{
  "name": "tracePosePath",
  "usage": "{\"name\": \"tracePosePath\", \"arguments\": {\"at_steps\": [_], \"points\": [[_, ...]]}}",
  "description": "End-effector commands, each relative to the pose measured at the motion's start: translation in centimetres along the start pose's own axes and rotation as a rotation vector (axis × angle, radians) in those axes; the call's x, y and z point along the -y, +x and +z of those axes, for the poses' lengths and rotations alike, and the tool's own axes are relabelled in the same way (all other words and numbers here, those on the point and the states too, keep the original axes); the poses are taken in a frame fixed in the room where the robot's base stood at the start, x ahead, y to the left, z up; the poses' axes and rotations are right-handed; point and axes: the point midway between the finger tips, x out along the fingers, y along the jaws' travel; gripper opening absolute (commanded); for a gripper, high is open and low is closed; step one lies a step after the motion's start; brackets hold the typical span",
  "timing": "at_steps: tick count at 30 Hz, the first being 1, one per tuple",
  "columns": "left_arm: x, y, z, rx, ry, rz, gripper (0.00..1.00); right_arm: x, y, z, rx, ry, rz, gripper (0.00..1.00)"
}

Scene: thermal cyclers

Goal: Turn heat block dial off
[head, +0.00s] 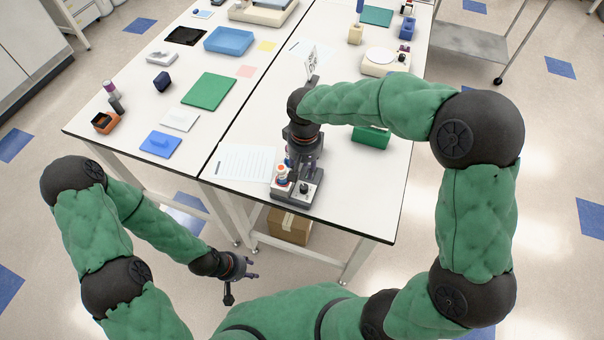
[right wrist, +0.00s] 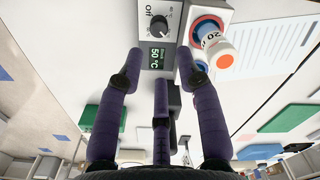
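The heat block (head: 313,190) is a small grey unit near the front edge of the right-hand table. Its black dial (right wrist: 162,24) has an "Off" label beside it and also shows in the head view (head: 304,187). The display (right wrist: 157,57) by the dial reads 50 °C. A white vial with a red-orange band (right wrist: 210,42) stands in the block beside the dial. My right gripper (right wrist: 158,62) is open, its dark purple fingers spread above the block and short of the dial, holding nothing. My left gripper (head: 243,268) hangs empty in front of the tables, its fingers apart.
A printed sheet (head: 244,162) lies left of the block. A green rack (head: 371,137) stands behind it to the right, partly behind my right arm. A white device (head: 384,62) is further back. The front right table corner is clear.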

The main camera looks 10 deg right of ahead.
Motion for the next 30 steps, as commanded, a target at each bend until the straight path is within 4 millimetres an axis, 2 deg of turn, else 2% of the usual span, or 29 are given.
{"name": "tracePosePath", "arguments": {"at_steps": [2,5,15,21,30], "points": [[0.0,0.0,0.0,0.000,0.000,0.000,0.40,-0.1,-0.2,0.0,0.000,0.001,0.009,0.36],[0.1,0.1,0.0,0.000,0.000,0.000,0.40,-0.2,0.6,0.0,0.001,0.002,0.010,0.36],[0.4,1.0,0.0,0.001,0.000,0.000,0.40,-0.2,6.5,0.1,0.004,0.002,0.009,0.36],[0.5,1.4,0.0,0.000,0.000,0.000,0.40,-0.2,9.1,0.0,0.002,0.002,0.008,0.36],[0.5,1.5,0.0,0.000,0.000,0.000,0.40,-0.2,10.4,0.0,-0.001,0.002,0.008,0.36]]}}
